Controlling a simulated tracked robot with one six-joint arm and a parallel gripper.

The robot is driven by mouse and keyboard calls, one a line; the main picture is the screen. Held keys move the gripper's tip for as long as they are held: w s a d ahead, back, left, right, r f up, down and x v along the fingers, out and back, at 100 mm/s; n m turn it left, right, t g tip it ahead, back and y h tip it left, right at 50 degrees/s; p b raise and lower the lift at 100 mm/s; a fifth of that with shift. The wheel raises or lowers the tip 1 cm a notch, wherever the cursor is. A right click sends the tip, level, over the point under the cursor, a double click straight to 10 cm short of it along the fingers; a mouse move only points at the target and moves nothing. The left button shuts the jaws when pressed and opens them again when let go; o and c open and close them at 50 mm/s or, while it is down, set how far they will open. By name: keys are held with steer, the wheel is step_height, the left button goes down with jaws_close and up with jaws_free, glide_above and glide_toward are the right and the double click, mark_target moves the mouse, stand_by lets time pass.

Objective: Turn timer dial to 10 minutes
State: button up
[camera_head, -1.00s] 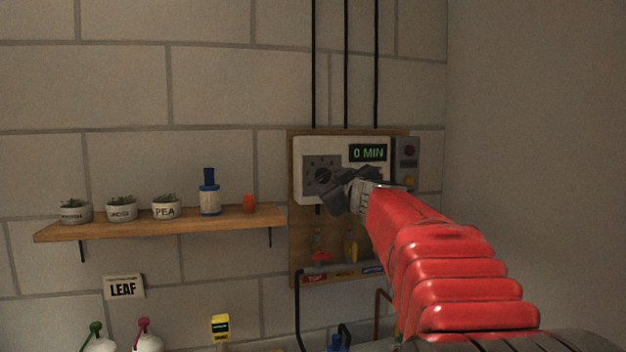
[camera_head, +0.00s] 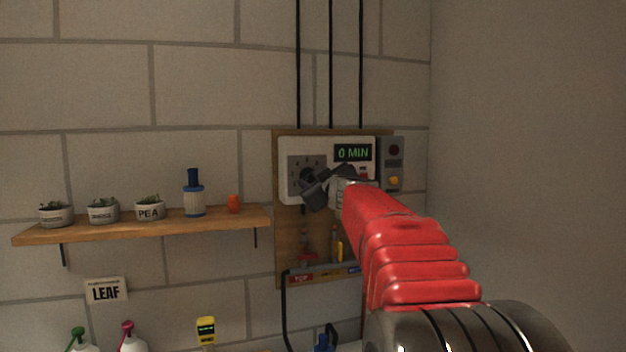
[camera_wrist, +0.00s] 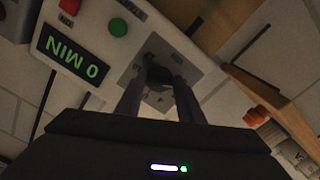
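The timer (camera_head: 287,188) is a white box on a wooden wall board, with a dark dial on a grey plate (camera_head: 295,165). Its green display (camera_head: 353,153) reads 0 MIN, and it also shows upside down in the wrist view (camera_wrist: 68,58). My gripper (camera_head: 310,185) is in front of the dial plate and partly hides the dial in the head view. In the wrist view, the fingers of my gripper (camera_wrist: 158,85) are apart, with the dark dial (camera_wrist: 155,62) between or just beyond their tips. I cannot tell whether they touch it.
Green (camera_wrist: 117,27) and red buttons sit beside the display. A grey box (camera_head: 392,150) with an orange knob is to the right. A wooden shelf (camera_head: 140,234) with pots and a blue bottle is at left. Small tools hang below the timer.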

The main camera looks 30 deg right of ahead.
steer(key=c, duration=0.5)
steer(key=shift+w+a, duration=0.1)
steer(key=shift+a, duration=0.15)
steer(key=shift+c, duration=0.2)
steer(key=shift+d, duration=0.2)
